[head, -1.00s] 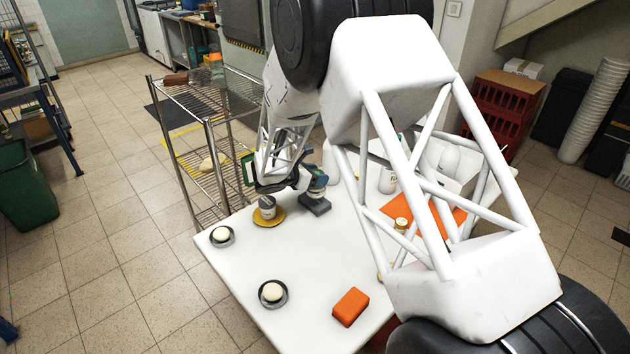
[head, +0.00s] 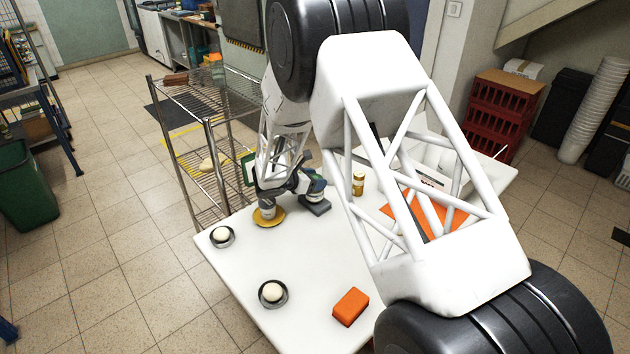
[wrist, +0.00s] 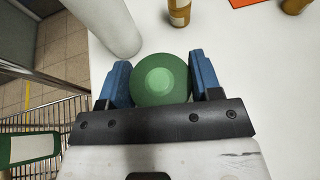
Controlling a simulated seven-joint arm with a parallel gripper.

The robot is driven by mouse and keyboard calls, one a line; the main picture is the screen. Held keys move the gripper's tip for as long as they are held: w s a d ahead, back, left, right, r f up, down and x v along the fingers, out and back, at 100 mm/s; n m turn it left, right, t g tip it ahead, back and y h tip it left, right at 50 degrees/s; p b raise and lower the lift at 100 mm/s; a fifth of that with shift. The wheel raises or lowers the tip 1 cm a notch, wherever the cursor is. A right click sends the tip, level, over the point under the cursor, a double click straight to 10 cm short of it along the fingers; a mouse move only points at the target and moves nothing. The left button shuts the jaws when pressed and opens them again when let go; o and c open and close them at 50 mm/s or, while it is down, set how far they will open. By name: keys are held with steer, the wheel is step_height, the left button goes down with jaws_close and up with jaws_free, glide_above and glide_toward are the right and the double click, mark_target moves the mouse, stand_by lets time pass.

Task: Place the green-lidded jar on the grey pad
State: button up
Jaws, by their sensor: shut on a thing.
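The green-lidded jar is between my gripper's blue fingers (wrist: 161,82). Its round green lid (wrist: 165,78) faces the camera in the wrist view, with the fingers shut on either side. In the head view my gripper (head: 308,185) is at the far left part of the white table, partly hidden by my own arm. The grey pad (head: 317,208) lies directly below the held jar, with its near edge showing. I cannot tell whether the jar touches the pad. The pad does not show in the wrist view.
A grey-capped jar (head: 267,212) stands on a yellow disc left of the pad. A white cylinder (wrist: 105,25) and an amber jar (wrist: 180,12) stand close by. An orange sponge (head: 350,307) and two small dishes lie nearer; the table between is clear.

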steer(key=shift+f, duration=0.3)
steer(key=o, duration=1.1)
steer(key=shift+r, duration=0.2)
steer(key=v, duration=1.2)
